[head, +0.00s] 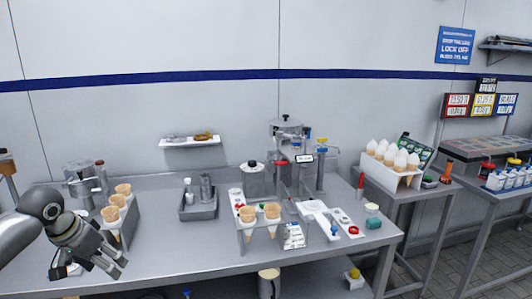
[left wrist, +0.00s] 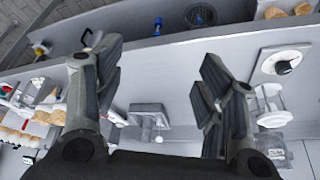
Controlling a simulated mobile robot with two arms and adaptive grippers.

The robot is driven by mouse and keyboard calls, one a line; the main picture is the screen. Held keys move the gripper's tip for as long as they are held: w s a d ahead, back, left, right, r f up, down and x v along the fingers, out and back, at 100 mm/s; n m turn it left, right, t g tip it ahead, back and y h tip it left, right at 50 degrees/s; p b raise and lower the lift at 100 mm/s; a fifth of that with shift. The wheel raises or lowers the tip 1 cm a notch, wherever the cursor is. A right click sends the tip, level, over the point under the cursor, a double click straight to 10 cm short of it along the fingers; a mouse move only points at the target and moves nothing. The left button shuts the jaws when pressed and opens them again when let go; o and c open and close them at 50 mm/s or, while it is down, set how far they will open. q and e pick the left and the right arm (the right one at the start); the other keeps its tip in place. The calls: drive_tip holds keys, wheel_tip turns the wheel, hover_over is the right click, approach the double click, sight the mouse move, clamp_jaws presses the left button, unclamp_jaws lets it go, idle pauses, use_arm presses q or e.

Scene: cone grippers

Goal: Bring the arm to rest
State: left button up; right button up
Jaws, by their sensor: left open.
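My left gripper (head: 110,262) is at the lower left of the head view, over the left front part of the grey bench (head: 180,258). Its fingers point to the lower right and hold nothing. In the left wrist view, the two dark fingers (left wrist: 160,80) stand wide apart with only the bench surface and small equipment seen between them. A white stand with wafer cones (head: 124,189) is just behind and to the right of the gripper in the head view; I cannot tell the exact gap. My right gripper is not in view.
A second cone stand (head: 241,238) is at the bench's front middle. A grey tray (head: 198,206) holds a bottle and a cylinder. A metal press (head: 288,150) stands behind. A side table carries a white rack of pale cones (head: 392,176). Bench between tray and front edge is clear.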

use_arm(q)
wheel_tip(320, 180, down, 33)
drive_tip(key=d+n, duration=0.1)
drive_tip(key=n, duration=0.1)
drive_tip(key=s+d+f+y, duration=0.1)
drive_tip(key=s+f, duration=0.7)
drive_tip(key=f, duration=0.3)
drive_tip(key=s+d+f+g, duration=0.1)
drive_tip(key=s+d+f, duration=0.3)
drive_tip(key=s, duration=1)
drive_tip(key=s+d+f+m+g, duration=0.1)
drive_tip(key=s+d+f, duration=0.3)
drive_tip(key=s+f, duration=0.5)
drive_tip(key=s+d+f+g, duration=0.1)
drive_tip(key=s+d+f, duration=0.4)
drive_tip(key=s, duration=1.5)
wheel_tip(320, 180, down, 3)
drive_tip(key=shift+s+r+m, duration=0.15)
drive_tip(key=shift+m, duration=0.15)
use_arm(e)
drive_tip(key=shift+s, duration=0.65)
